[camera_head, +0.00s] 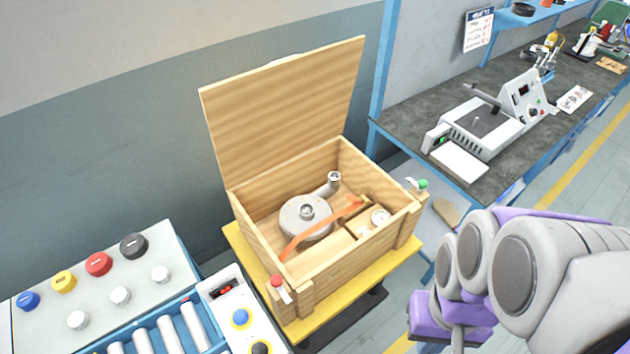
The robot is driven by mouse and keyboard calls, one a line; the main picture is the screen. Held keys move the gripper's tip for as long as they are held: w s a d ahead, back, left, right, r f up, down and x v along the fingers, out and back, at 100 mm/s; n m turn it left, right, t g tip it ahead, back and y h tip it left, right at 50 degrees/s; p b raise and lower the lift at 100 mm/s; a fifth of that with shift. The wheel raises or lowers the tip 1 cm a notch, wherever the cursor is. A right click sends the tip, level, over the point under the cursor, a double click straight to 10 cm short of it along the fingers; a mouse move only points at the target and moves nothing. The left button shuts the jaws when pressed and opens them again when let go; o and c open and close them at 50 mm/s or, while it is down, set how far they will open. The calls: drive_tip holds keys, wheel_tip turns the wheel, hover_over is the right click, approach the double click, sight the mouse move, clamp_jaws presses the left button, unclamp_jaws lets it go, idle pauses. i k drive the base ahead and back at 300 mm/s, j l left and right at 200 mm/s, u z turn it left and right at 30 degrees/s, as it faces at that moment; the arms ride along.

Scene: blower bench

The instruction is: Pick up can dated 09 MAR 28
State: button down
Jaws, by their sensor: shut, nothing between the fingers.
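No can with a readable date shows. In the head view, a small round pale-topped item (380,216) sits in a small compartment at the right of an open wooden crate (335,271); I cannot tell whether it is a can. On the far bench at the upper right stand a small yellow container (551,39) and a red one (605,31), too small to read. My arm fills the lower right corner, right of the crate and apart from it. No gripper fingers can be made out.
A grey metal blower (304,217) with an orange strap (316,229) lies in the crate, whose lid (290,105) stands up. The crate rests on a yellow stand (371,276). A button panel (98,277) and rollers are lower left. A machine (485,127) is on the dark bench (420,113).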

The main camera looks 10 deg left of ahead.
sight(79, 320)
drive_tip(key=u, duration=2.7)
drive_tip(key=i+j, duration=1.1)
